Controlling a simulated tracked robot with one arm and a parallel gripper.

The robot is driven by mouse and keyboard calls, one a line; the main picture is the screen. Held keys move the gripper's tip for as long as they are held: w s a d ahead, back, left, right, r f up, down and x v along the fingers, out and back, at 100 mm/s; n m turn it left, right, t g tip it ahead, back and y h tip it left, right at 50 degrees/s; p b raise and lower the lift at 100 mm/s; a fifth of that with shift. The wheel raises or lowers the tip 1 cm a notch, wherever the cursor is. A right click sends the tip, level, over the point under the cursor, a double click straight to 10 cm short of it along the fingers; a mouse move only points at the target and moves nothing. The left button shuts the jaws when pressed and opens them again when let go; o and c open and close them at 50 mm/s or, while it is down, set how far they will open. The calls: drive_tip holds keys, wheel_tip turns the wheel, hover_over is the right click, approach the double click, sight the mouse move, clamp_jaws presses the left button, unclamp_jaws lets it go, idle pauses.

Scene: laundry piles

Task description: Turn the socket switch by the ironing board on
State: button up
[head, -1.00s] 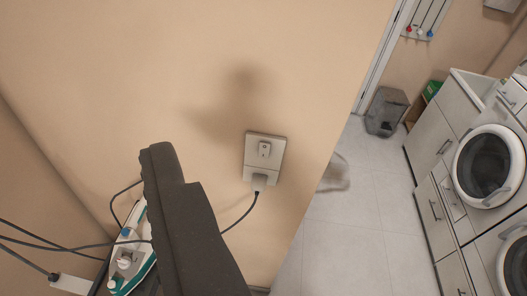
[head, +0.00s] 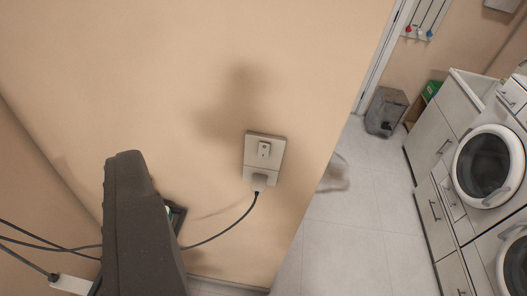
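The socket switch (head: 264,149) is a small white rocker on the upper part of a pale wall plate (head: 278,163), right of the middle. Whether it is on or off is too small to tell. A plug (head: 259,182) with a dark cord sits in the lower part of the plate. My gripper (head: 128,165) is dark grey, at the lower left, apart from the switch and left of it. I see it nearly edge-on, so its finger gap does not show. The ironing board is mostly hidden behind it; a small dark edge (head: 177,216) shows beside it.
A white block (head: 72,284) with dark cords lies at the lower left. The wall around the plate is clear. To the right, past the wall's edge, are open tiled floor (head: 340,235), a grey bin (head: 386,111) and front-loading washing machines (head: 487,165).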

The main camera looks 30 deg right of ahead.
clamp_jaws()
idle(1.4)
